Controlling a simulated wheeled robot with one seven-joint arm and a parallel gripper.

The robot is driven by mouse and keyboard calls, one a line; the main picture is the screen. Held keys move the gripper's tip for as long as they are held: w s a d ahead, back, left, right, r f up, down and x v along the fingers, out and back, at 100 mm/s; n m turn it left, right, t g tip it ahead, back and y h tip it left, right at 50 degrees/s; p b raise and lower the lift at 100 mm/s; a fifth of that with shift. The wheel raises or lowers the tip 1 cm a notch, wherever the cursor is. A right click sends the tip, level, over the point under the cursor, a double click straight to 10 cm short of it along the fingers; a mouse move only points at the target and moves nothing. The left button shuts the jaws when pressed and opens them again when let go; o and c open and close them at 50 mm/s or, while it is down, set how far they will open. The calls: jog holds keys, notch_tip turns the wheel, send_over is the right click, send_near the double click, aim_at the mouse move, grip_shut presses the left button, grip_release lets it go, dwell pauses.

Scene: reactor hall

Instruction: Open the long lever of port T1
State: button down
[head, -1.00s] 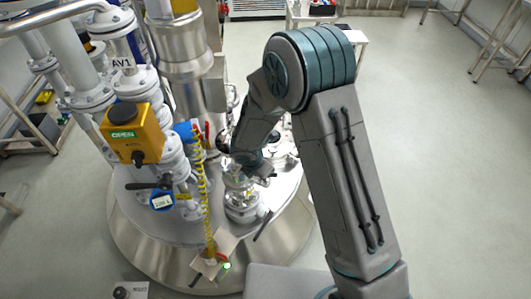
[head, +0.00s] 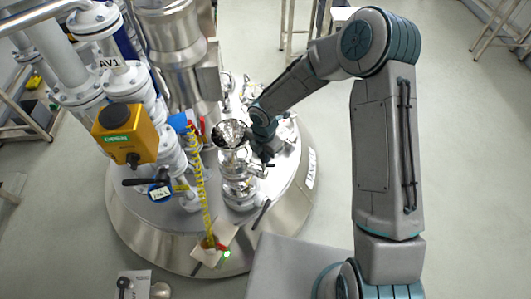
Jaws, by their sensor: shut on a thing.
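A steel funnel (head: 231,131) stands over a stacked steel port (head: 239,191) on the round vessel lid. No T1 mark can be read. My gripper (head: 267,162) is at the right side of this stack, just below the funnel rim. It is shut on what looks like a small lever at the stack's upper part; the fingers hide most of it, and I cannot tell whether it is the long one. A thin black bar (head: 262,214) slants beside the foot of the stack, apart from my gripper.
A yellow actuator box (head: 125,133) and the pipe marked AV1 (head: 100,75) crowd the left. A yellow coiled cord (head: 201,195) hangs left of the port, down to a beige plate (head: 215,247).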

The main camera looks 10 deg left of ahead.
jog(key=shift+w, duration=0.1)
jog(key=c, duration=1.3)
grip_release()
jog(key=shift+w, duration=0.1)
jog(key=shift+r, duration=0.1)
notch_tip(320, 180, up, 14)
jog(key=shift+d+f+b, duration=0.1)
jog(key=shift+f+b, duration=0.05)
jog(key=shift+b, duration=0.75)
